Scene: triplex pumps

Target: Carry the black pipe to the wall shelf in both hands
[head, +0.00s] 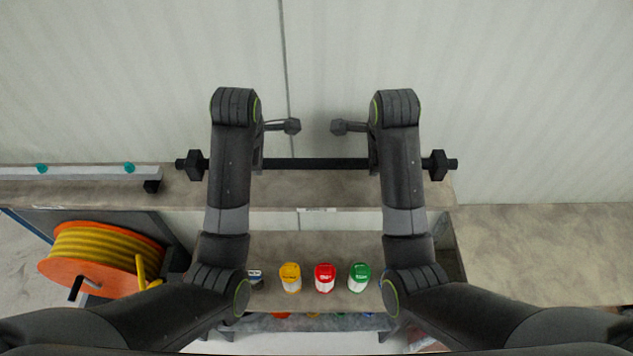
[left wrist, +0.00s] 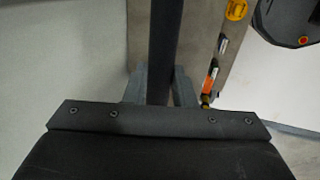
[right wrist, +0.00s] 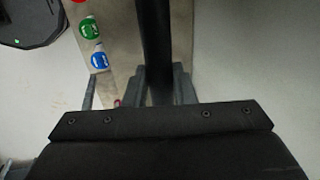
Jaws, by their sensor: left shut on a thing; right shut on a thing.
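The black pipe (head: 315,163) runs level from left to right in the head view, with a dark fitting near each end. My left gripper (head: 258,163) is shut on it left of its middle, and my right gripper (head: 373,163) is shut on it right of its middle. In the left wrist view the pipe (left wrist: 162,50) passes between the fingers; in the right wrist view the pipe (right wrist: 154,45) does too. The wall shelf (head: 330,188) shows just below the pipe in the head view. I cannot tell whether the pipe touches it. My forearms hide parts of both.
A pale bar with teal fittings (head: 85,172) lies at the shelf's left. Below stand a yellow can (head: 290,278), a red can (head: 325,278) and a green can (head: 359,277) on a lower surface. An orange reel (head: 100,258) is at left. The right counter (head: 550,245) is bare.

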